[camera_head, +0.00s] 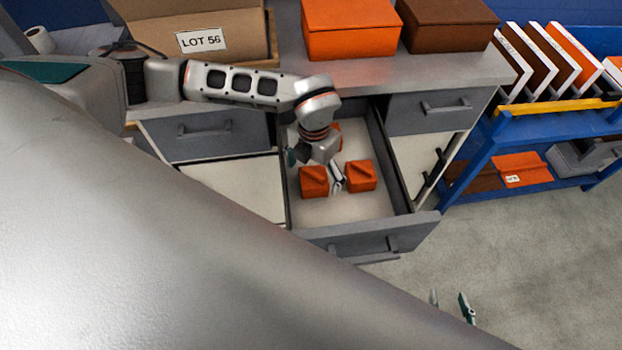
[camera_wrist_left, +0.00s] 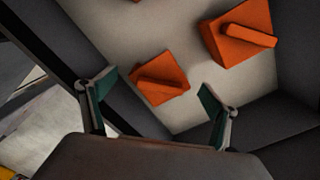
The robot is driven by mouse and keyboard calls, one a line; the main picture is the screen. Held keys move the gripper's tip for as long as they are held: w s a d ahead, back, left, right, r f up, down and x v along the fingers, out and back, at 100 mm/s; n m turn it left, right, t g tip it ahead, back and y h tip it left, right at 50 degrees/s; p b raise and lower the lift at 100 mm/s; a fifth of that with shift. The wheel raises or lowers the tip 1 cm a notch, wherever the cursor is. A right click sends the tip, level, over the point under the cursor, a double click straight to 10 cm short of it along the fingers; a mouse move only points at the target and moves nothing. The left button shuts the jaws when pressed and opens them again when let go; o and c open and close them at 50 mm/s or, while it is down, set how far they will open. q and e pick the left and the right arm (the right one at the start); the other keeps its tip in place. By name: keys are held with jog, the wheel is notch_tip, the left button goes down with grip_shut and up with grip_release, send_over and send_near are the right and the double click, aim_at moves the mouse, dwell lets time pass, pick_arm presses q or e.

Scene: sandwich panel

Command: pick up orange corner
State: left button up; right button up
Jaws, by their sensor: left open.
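Orange corner pieces, each with a raised ridge, lie in the open drawer (camera_head: 401,207). In the head view one is at the front left (camera_head: 313,183), one at the front right (camera_head: 361,176), and one (camera_head: 333,131) is partly hidden behind my left gripper (camera_head: 316,168). The left wrist view shows one corner (camera_wrist_left: 158,80) ahead of the open, empty jaws of my left gripper (camera_wrist_left: 156,97), a larger one (camera_wrist_left: 238,38) at upper right, and a sliver of another at the top edge. My right gripper (camera_head: 450,301) shows only its separated fingertips, over the floor.
The drawer walls stand close around the corners. On the counter (camera_head: 440,74) are a cardboard box marked LOT 56 (camera_head: 203,32), an orange box (camera_head: 350,30) and a brown box (camera_head: 449,27). A blue cart (camera_head: 535,130) with panels stands at right; open floor lies before it.

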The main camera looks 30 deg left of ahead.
pick_arm(q)
jog(key=shift+f, duration=0.5)
jog(key=c, duration=1.2)
jog(key=shift+r, duration=0.15)
